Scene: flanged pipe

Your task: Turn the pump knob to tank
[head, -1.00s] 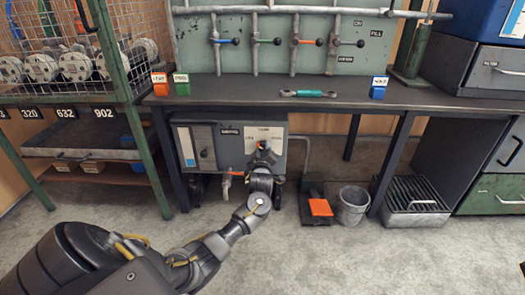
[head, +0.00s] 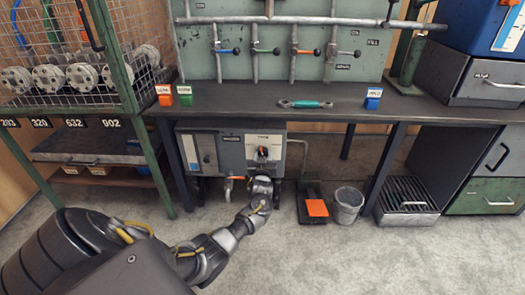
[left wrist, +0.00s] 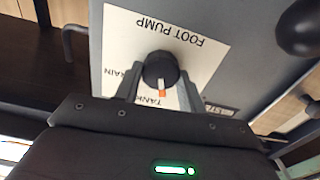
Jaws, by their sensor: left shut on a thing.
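The pump knob (left wrist: 160,70) is round and black with a white and orange pointer, on a white FOOT PUMP label (left wrist: 185,35) that appears upside down in the left wrist view. The pointer runs towards the word TANK, which the gripper partly covers; DRAIN is also partly covered. My left gripper (left wrist: 158,88) has a finger on either side of the knob and is shut on it. In the head view, the gripper (head: 262,160) is at the front of the grey pump box (head: 230,150) under the bench. My right gripper is not in view.
The dark workbench (head: 230,102) is above the pump box, with a teal-handled wrench (head: 305,103) on it. A black pedal with an orange plate (head: 316,208) and a bucket (head: 347,205) stand to the right. A green-framed wire rack (head: 120,60) is at the left.

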